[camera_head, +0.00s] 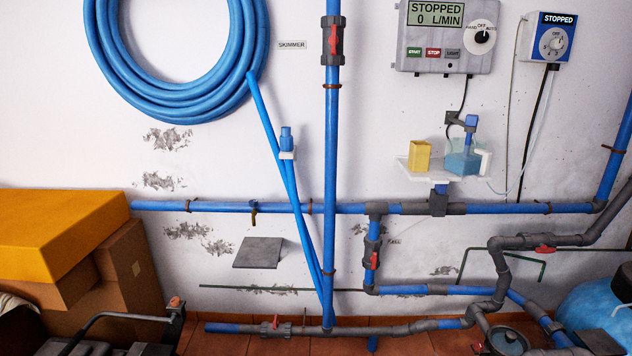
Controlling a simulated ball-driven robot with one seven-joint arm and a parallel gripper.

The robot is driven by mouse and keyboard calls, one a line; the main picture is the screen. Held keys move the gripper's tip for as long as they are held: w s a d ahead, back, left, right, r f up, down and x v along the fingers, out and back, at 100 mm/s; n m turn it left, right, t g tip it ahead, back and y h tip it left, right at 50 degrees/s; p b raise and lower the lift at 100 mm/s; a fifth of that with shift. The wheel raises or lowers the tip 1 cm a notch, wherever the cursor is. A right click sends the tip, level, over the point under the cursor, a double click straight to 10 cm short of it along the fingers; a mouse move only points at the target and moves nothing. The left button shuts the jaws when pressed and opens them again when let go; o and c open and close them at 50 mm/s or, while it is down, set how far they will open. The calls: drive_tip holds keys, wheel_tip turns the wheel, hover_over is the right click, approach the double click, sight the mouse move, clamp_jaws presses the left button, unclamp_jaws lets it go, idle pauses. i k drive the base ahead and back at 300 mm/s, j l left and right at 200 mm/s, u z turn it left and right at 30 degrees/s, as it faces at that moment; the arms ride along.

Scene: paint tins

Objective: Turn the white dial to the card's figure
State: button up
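A white dial (553,43) sits on the front of a small blue-edged box (535,54) on the wall at the upper right. The box's screen reads STOPPED, and marks including OFF ring the dial. The dial's exact setting is too small to read for sure. A grey control panel (410,62) to its left reads STOPPED and 0 L/MIN. It has a round white plate with a black knob (481,37), marked HAND, OFF and AUTO. I cannot make out a card with a figure. My gripper is not in view.
A shelf (419,174) below the panel holds a yellow box (420,155) and a blue-filled jug (463,161). Blue and grey pipes (335,150) with red valves run along the wall. Cardboard boxes (130,265) stand at left, a blue tank (590,305) at lower right.

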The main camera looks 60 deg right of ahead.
sight(557, 43)
drive_tip(key=z, duration=2.6)
drive_tip(key=i+j+z, duration=0.2)
drive_tip(key=i+j, duration=0.15)
drive_tip(key=j, duration=0.2)
drive_tip(key=i+j+z, duration=0.1)
drive_tip(key=j, duration=0.2)
